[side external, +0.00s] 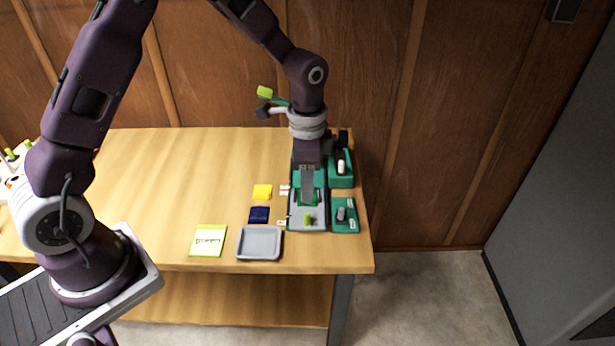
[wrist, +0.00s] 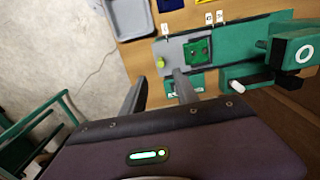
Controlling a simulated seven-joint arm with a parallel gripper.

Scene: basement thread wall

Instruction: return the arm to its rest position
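My gripper (side external: 307,185) points down over the green and grey fixture at the right end of the wooden table. In the wrist view my gripper (wrist: 158,82) shows two dark fingers spread apart, with nothing held between them. The fixture's grey plate (wrist: 170,52) has a yellow-green knob (wrist: 160,62) and a green square block (wrist: 199,50). One finger overlaps the plate's edge in the wrist view; I cannot tell whether it touches.
A grey tray (side external: 259,243), a yellow-green card (side external: 208,241), a dark blue piece (side external: 259,215) and a yellow piece (side external: 262,191) lie left of the fixture. Green units with a white lever (side external: 341,168) and a grey lever (side external: 341,214) stand right. The table's left middle is clear.

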